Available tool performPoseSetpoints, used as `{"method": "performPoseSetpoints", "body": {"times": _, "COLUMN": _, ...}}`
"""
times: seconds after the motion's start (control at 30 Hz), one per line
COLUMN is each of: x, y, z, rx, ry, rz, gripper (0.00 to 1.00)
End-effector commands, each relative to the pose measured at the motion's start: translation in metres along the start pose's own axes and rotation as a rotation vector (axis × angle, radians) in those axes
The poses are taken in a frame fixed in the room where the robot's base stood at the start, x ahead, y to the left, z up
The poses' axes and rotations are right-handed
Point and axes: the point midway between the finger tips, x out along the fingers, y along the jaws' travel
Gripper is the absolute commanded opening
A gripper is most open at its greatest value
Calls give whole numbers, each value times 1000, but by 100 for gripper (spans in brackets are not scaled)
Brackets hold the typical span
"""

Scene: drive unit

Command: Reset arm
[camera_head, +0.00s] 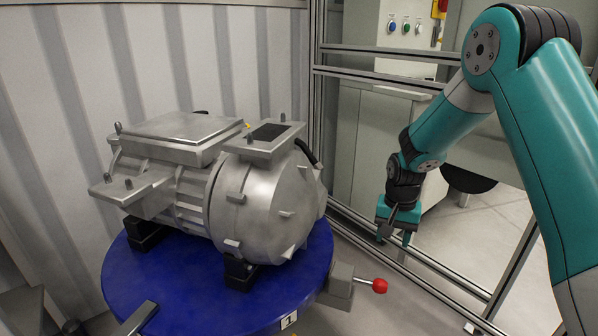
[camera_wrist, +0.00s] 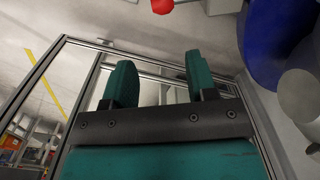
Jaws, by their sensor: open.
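My gripper (camera_head: 397,232) hangs at the end of my teal arm, right of the drive unit and clear of it. Its two teal fingers stand apart in the wrist view (camera_wrist: 160,85), with nothing between them. The silver drive unit (camera_head: 262,205) rests on black supports on a round blue turntable (camera_head: 190,300). In the wrist view only part of the blue turntable (camera_wrist: 270,40) shows at the upper right.
A lever with a red knob (camera_head: 379,286) sticks out from the turntable's right side, left of and below my gripper. A metal frame (camera_head: 400,268) runs behind my gripper. A cabinet with buttons (camera_head: 405,27) stands at the back. A corrugated wall (camera_head: 60,120) is at the left.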

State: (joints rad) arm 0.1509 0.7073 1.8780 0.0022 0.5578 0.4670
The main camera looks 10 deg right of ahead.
Motion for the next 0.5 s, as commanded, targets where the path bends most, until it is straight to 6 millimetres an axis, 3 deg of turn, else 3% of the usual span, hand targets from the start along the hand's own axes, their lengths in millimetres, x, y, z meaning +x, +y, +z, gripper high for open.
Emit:
{"method": "performPoseSetpoints", "body": {"times": 0.13, "x": -21, "y": -12, "z": 16, "rx": -66, "ry": 2, "rz": -26, "gripper": 52}}
{"method": "performPoseSetpoints", "body": {"times": 0.23, "x": -57, "y": -31, "z": 50, "rx": -201, "ry": 2, "rz": -76, "gripper": 52}}
{"method": "performPoseSetpoints", "body": {"times": 0.37, "x": -113, "y": -52, "z": 123, "rx": -454, "ry": -1, "rz": -163, "gripper": 52}}
{"method": "performPoseSetpoints", "body": {"times": 0.5, "x": -156, "y": -54, "z": 203, "rx": -718, "ry": -4, "rz": -246, "gripper": 52}}
